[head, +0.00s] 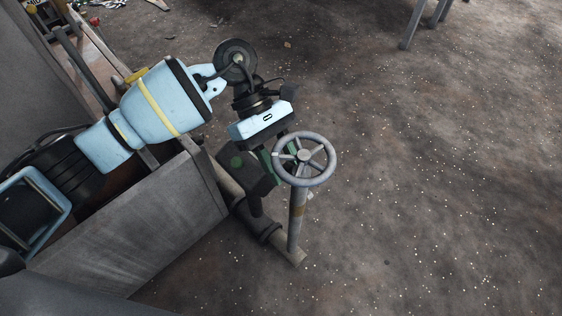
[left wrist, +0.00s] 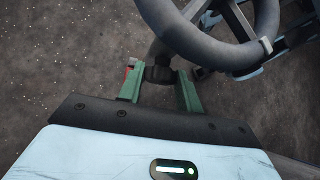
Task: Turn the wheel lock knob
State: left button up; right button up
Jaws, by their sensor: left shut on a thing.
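The grey spoked handwheel (head: 304,159) stands on an upright post near the middle of the head view. Its thick rim crosses the top of the left wrist view (left wrist: 215,42). My left gripper (head: 272,160) reaches in from the left, beside and partly behind the wheel. In the left wrist view, the two green fingers of my left gripper (left wrist: 159,78) close on a small dark knob (left wrist: 159,73) just below the wheel. The wheel hides this knob in the head view. My right gripper is not in view.
A large grey metal panel (head: 150,232) of the machine lies below my left arm. A pipe (head: 268,238) runs at the foot of the wheel's post (head: 296,220). The speckled brown floor to the right is clear, apart from metal legs (head: 414,25) at the top.

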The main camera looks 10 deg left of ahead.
pick_arm(q)
jog(key=n+g+y+b, duration=0.1)
jog(key=g+b, duration=0.1)
jog(key=b, duration=0.1)
jog(key=n+g+y+b, duration=0.1)
jog(key=n+g+b, duration=0.1)
jog(key=b, duration=0.1)
jog(key=n+g+y+b, duration=0.1)
jog(key=g+b, duration=0.2)
jog(key=b, duration=0.1)
jog(key=shift+w+d+f+n, duration=0.25)
jog(key=shift+w+n, duration=0.05)
jog(key=shift+w, duration=0.1)
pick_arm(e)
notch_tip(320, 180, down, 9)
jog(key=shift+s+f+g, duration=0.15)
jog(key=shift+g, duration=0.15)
pick_arm(q)
jog(key=shift+b, duration=0.3)
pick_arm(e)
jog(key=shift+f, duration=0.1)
pick_arm(q)
jog(key=o, duration=1)
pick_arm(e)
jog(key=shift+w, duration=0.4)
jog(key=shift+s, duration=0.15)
